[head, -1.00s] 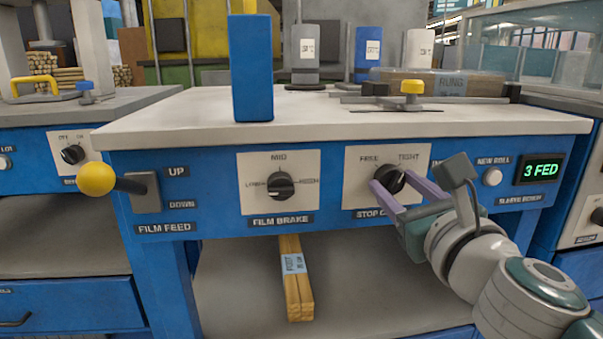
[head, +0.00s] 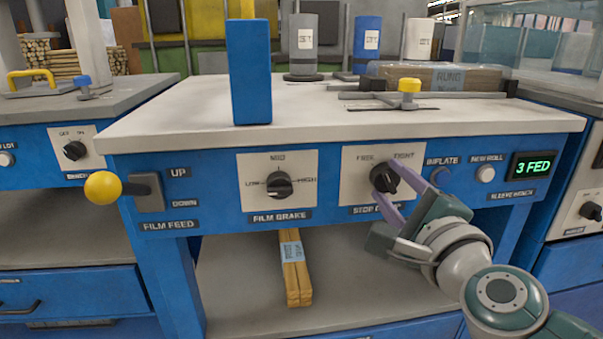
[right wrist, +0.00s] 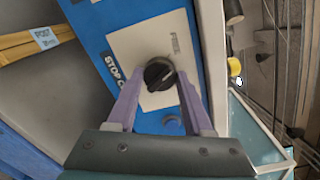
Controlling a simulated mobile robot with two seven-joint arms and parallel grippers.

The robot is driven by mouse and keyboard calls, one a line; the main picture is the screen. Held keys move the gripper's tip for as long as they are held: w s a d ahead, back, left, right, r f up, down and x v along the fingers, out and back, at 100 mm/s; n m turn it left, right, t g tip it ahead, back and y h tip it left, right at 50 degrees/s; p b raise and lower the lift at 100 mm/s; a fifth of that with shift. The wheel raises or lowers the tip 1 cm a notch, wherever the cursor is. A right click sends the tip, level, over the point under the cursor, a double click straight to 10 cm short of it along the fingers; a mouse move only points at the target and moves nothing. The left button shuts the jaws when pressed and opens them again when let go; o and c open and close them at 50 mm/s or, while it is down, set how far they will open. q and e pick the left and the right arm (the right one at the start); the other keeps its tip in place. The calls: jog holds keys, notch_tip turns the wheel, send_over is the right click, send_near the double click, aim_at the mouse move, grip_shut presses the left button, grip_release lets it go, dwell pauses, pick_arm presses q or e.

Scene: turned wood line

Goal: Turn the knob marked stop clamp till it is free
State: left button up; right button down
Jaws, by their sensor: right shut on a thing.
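The stop clamp knob (head: 384,177) is a black dial on a cream plate (head: 352,190), with FREE marked at upper left and TIGHT at upper right. My right gripper (head: 387,180) has its purple fingers on either side of it, shut on it. In the right wrist view the knob (right wrist: 159,74) sits between both fingertips (right wrist: 160,78). Its ridge leans towards the FREE side; I cannot tell whether it is exactly on the mark. The end of the plate's name is partly hidden by a finger. My left gripper is not in view.
The film brake knob (head: 279,185) is to the left, and the yellow-balled film feed lever (head: 103,186) sticks out further left. The inflate button (head: 441,177) and new roll button (head: 485,174) are close right of the gripper. A strapped wood bundle (head: 294,270) lies on the shelf below.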

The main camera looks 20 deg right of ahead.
jog(key=shift+n+p, duration=0.45)
jog(key=shift+n, duration=1.05)
jog(key=shift+c, duration=1.5)
grip_release()
jog(key=p+v, duration=0.1)
jog(key=v, duration=0.9)
jog(key=shift+p, duration=0.35)
jog(key=shift+d, duration=0.1)
